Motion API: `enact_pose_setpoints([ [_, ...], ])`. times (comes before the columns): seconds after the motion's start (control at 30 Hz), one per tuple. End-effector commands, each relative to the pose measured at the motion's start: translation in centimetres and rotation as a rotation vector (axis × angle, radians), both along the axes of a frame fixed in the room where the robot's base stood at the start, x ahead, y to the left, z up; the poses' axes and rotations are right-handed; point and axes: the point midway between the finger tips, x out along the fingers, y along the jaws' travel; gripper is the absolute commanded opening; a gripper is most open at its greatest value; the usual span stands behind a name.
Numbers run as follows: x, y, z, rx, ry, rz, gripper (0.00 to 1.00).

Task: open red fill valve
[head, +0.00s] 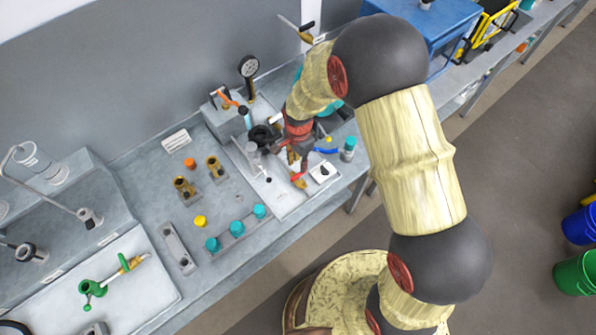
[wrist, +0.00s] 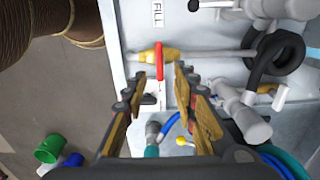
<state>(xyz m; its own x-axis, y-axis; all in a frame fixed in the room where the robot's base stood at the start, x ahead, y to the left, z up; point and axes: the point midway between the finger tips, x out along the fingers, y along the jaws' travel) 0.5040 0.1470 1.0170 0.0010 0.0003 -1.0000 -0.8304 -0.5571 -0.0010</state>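The red fill valve shows in the wrist view as a brass-yellow body with a red lever handle (wrist: 160,62), on a pale pipe beside a FILL label (wrist: 158,13). The lever lies across the pipe line. My gripper (wrist: 160,74) is open, with one finger on each side of the lever's lower end in the picture. No contact shows, and I cannot tell the depth between them. In the head view my gripper (head: 298,158) points down at the bench, close to the red and yellow valve (head: 298,181), which is partly hidden.
A black hose coil (wrist: 277,52) and grey fittings (wrist: 245,110) stand right of the fingers. A blue-handled part (head: 325,151) and a teal-capped bottle (head: 348,150) are nearby. A pressure gauge (head: 248,66) stands behind. Green (wrist: 50,148) and blue bins are on the floor.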

Motion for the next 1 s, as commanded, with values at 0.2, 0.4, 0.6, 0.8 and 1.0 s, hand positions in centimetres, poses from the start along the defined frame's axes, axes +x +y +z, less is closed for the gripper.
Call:
enact_pose_setpoints([
  [0.2,-0.2,-0.1,-3.4,-0.002,0.005,0.002,0.28],
  [0.4,0.0,0.0,-5.9,0.0,0.002,0.003,0.28],
  [0.6,-0.1,0.0,-6.9,-0.001,0.001,0.003,0.28],
  [0.8,0.0,0.0,-7.0,-0.001,0.001,0.003,0.28],
  [1.0,-0.1,0.0,-7.0,-0.001,0.001,0.003,0.18],
])
